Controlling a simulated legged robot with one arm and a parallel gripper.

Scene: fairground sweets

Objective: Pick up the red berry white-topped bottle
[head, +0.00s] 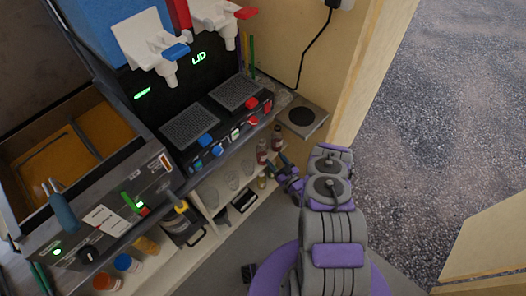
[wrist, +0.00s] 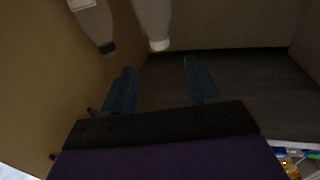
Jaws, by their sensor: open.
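Two bottles show at the top of the wrist view, upside down in the picture. One bottle (wrist: 152,18) has a white top and a pale body; the other bottle (wrist: 92,20) has a dark top. My gripper (wrist: 159,66) is open, its two blue fingers apart with nothing between them. The white top is just beyond the fingertips, toward the middle of the gap. In the head view, two small dark-red bottles (head: 262,153) and (head: 277,138) stand on the shelf beside my gripper (head: 279,167). I cannot tell there which one has the white top.
The drinks machine (head: 225,115) rises above, and a hot plate (head: 302,117) sits at the right. A wooden wall (head: 350,75) bounds the right side.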

